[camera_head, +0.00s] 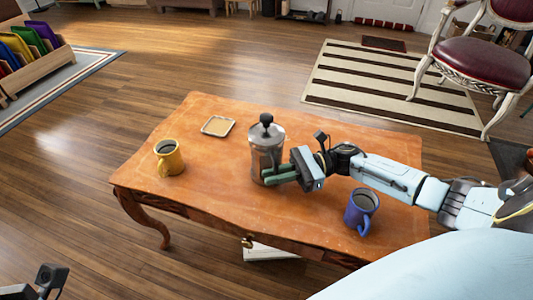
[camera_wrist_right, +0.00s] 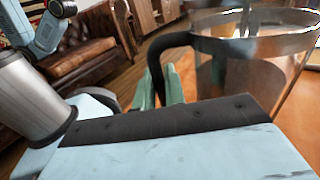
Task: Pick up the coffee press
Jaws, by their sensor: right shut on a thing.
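The coffee press (camera_head: 266,152), a metal and glass pot with a black lid knob, stands upright on the orange-brown wooden table (camera_head: 215,185). My right gripper (camera_head: 281,174) reaches in from the right, low at the pot's front right side. In the right wrist view, the green fingers (camera_wrist_right: 163,88) are close together at the black handle of the coffee press (camera_wrist_right: 250,65), shut on it. The pot's glass body and rim fill the upper right there. The exact contact is partly hidden by the gripper body. My left gripper's fingers are not in view.
A yellow mug (camera_head: 169,161) stands at the table's left. A blue mug (camera_head: 360,210) stands at the front right, just below my right arm. A small square coaster (camera_head: 218,126) lies behind and left of the press. A red-seated chair (camera_head: 484,68) is on the floor at far right.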

